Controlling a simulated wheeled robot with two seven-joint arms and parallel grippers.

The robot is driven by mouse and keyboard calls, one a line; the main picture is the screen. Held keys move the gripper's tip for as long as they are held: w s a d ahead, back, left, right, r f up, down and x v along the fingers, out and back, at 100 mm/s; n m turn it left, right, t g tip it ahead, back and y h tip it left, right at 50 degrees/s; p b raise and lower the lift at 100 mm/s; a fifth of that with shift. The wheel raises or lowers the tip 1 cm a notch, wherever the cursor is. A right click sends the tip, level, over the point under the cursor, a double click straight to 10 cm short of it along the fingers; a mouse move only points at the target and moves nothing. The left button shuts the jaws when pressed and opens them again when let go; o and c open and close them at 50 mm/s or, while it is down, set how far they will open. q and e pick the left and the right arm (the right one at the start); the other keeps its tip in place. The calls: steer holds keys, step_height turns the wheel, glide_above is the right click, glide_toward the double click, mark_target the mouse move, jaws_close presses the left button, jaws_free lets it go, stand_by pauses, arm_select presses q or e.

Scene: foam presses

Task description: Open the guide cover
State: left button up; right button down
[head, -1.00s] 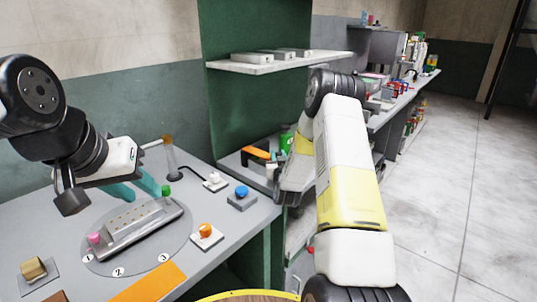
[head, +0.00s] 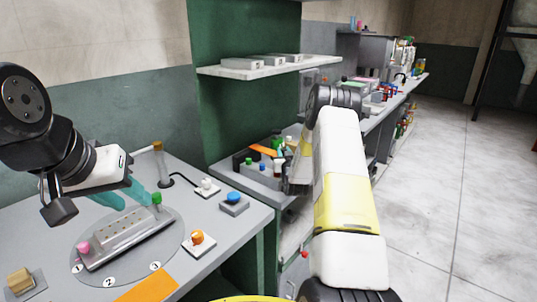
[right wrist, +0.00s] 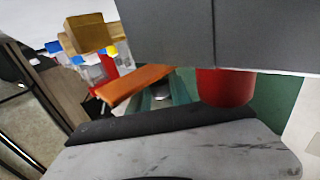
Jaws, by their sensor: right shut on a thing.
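A grey block with rows of holes (head: 122,232) lies on a round plate (head: 82,252), with a pink knob (head: 83,247) and a green knob (head: 156,198) at its ends. I cannot tell which part is the guide cover. My left gripper (head: 132,201) hangs over the block's far side, its teal fingers apart and empty. My right gripper is mostly hidden behind its own arm in the head view. In the right wrist view its teal fingers (right wrist: 178,92) show partly, shut on an orange bar (right wrist: 135,86), also visible in the head view (head: 264,150).
A blue button (head: 234,197), an orange button (head: 197,237) and a white button (head: 207,185) stand right of the plate. A grey tray of small items (head: 258,175) is near my right gripper. A red cylinder (right wrist: 226,86) shows in the wrist view. Open floor lies right.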

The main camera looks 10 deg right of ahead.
steer(key=c, duration=1.2)
jaws_free()
steer(key=s, duration=0.5)
steer(key=s+a, duration=0.1)
steer(key=s, duration=0.1)
steer(key=shift+s, duration=0.35)
